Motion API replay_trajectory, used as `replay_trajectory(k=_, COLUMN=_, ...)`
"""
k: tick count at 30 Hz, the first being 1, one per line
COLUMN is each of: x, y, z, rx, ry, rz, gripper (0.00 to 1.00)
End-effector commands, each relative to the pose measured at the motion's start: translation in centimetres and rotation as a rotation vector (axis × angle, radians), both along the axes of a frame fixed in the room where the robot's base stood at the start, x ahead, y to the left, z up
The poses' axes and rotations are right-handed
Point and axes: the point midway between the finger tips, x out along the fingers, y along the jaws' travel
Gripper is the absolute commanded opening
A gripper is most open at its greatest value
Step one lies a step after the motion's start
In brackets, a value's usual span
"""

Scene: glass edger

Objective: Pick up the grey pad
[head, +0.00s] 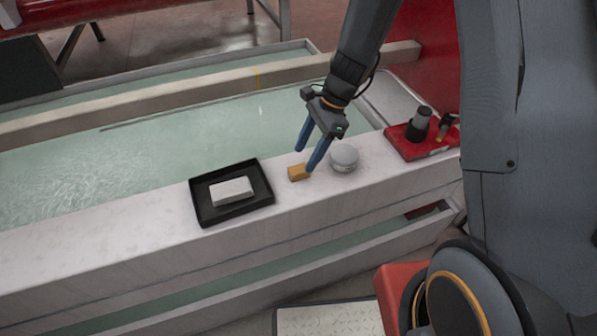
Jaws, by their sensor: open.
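In the head view, a light grey rectangular block (231,190), which looks like the grey pad, lies flat in a black tray (206,212) on the pale ledge. A round grey disc-like thing (344,157) sits on the same ledge further right. My gripper (307,160) is open, with two blue fingers pointing down. It is right of the tray and apart from the block, with nothing seen between the fingers. Its fingertips appear just above or beside a small orange-brown block (298,174); I cannot tell whether they touch it.
The pale ledge (120,240) runs along a trough of greenish water (130,150). A red tray (432,152) at the right holds a dark cylinder (420,120) and a brass-coloured piece. A long beam (200,93) crosses behind. The ledge left of the black tray is clear.

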Motion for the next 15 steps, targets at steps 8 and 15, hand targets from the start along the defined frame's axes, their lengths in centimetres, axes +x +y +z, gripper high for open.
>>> replay_trajectory(k=8, x=-0.4, y=0.7, z=-3.2, rx=0.0, ry=0.004, rz=0.002, gripper=0.53)
replay_trajectory(k=15, x=-0.5, y=1.5, z=-5.0, rx=-0.001, ry=0.0, rz=0.002, gripper=0.53)
